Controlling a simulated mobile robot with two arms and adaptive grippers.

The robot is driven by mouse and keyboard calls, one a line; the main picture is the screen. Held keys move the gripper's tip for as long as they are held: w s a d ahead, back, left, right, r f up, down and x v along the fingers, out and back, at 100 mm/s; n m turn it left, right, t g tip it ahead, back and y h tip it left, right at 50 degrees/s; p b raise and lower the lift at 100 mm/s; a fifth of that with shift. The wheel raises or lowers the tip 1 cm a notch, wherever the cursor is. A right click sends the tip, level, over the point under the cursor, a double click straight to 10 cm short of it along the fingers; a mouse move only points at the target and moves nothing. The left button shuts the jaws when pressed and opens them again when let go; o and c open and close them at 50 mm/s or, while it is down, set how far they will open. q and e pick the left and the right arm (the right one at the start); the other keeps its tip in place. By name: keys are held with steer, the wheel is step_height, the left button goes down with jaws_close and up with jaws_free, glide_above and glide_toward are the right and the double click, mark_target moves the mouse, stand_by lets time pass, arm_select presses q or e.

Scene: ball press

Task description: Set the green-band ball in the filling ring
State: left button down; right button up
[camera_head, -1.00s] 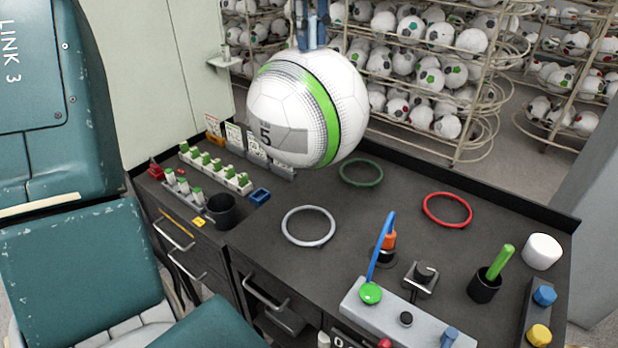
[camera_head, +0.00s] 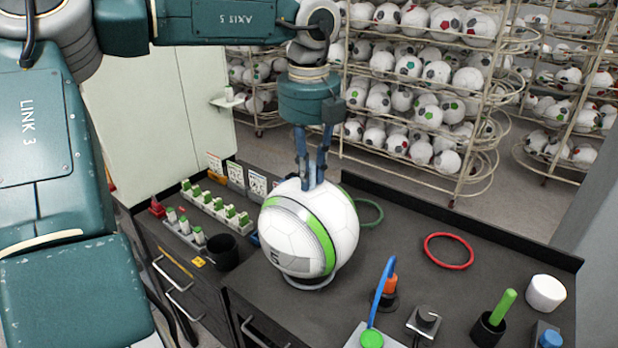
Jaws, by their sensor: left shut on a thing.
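The green-band ball (camera_head: 285,235) is white with a bright green stripe and a grey printed patch. It sits low at the pale ring (camera_head: 310,284) on the dark bench, whose near edge shows under the ball; most of the ring is hidden. I cannot tell whether the ball's weight rests on it. My left gripper (camera_head: 310,186) points down from above and is shut on the top of the ball. My right gripper is not in view.
A green ring (camera_head: 372,213), partly behind the ball, and a red ring (camera_head: 448,251) lie on the bench. A blue tube (camera_head: 381,290), black cup with green stick (camera_head: 488,328) and white cylinder (camera_head: 545,293) stand right. Ball racks (camera_head: 430,90) stand behind.

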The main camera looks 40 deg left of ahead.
arm_select(q)
step_height(320, 180, down, 2)
steer(key=shift+a+f, duration=0.1)
steer(key=shift+f, duration=0.05)
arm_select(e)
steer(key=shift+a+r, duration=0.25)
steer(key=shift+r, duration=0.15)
arm_select(q)
steer(key=shift+f, duration=0.2)
steer(key=c, duration=1.6)
jaws_free()
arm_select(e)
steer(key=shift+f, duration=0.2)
arm_select(q)
steer(key=shift+o, duration=0.2)
steer(key=shift+r, duration=0.5)
steer(key=r, duration=0.3)
steer(key=r+b, duration=0.1)
steer(key=r, duration=0.3)
steer(key=r+b, duration=0.1)
steer(key=r, duration=0.3)
steer(key=shift+s+d+r, duration=0.2)
steer(key=shift+s+d, duration=0.2)
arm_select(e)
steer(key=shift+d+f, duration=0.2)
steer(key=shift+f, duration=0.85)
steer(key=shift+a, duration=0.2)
